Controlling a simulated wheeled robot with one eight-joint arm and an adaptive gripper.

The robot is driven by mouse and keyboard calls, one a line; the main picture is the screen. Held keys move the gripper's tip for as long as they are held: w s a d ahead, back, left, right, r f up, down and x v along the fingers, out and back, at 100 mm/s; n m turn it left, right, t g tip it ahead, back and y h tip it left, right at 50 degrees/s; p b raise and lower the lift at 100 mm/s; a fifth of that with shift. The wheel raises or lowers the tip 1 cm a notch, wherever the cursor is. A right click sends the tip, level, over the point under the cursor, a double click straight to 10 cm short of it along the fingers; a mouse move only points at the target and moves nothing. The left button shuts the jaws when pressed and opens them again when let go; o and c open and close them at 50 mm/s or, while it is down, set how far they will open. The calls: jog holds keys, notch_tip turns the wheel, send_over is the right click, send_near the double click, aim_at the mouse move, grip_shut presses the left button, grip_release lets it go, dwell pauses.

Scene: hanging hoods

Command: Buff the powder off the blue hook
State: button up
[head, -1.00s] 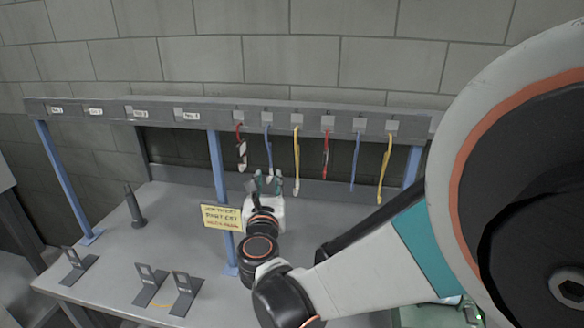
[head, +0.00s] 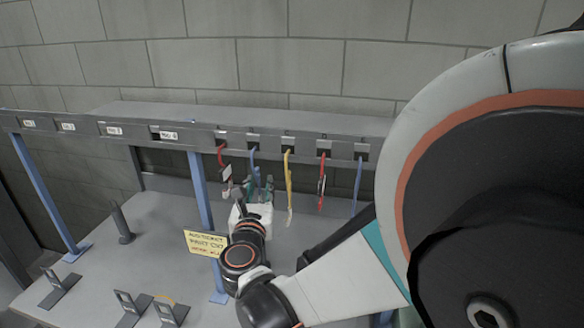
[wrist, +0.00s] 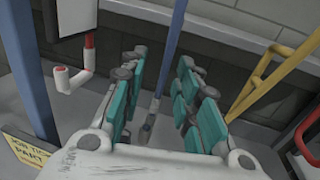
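The blue hook (head: 253,163) hangs from the grey rail, second in the row, between a red hook (head: 221,155) and a yellow hook (head: 289,175). My gripper (head: 259,188) is at its lower part, which the fingers partly hide in the head view. In the wrist view my gripper (wrist: 163,68) has its teal fingers spread apart. The blue hook (wrist: 171,40) runs down between them in the picture, its greyish lower end (wrist: 148,124) low in the gap. I cannot tell if a finger touches it. Powder is too small to make out clearly.
Another red hook (head: 321,180) and another blue hook (head: 357,185) hang to the right. A blue post (head: 200,190) and a yellow sign (head: 206,243) stand close left of my gripper. Grey stands (head: 60,287) sit on the bench's front left.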

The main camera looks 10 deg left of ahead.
grip_shut()
jog(key=shift+r, duration=0.1)
jog(key=shift+a+r+p, duration=0.15)
jog(key=shift+r+p, duration=0.7)
jog(key=shift+r, duration=0.45)
jog(key=shift+s, duration=0.15)
jog(key=shift+s+a+b, duration=0.15)
jog(key=shift+s+b, duration=0.2)
jog(key=shift+s, duration=1.4)
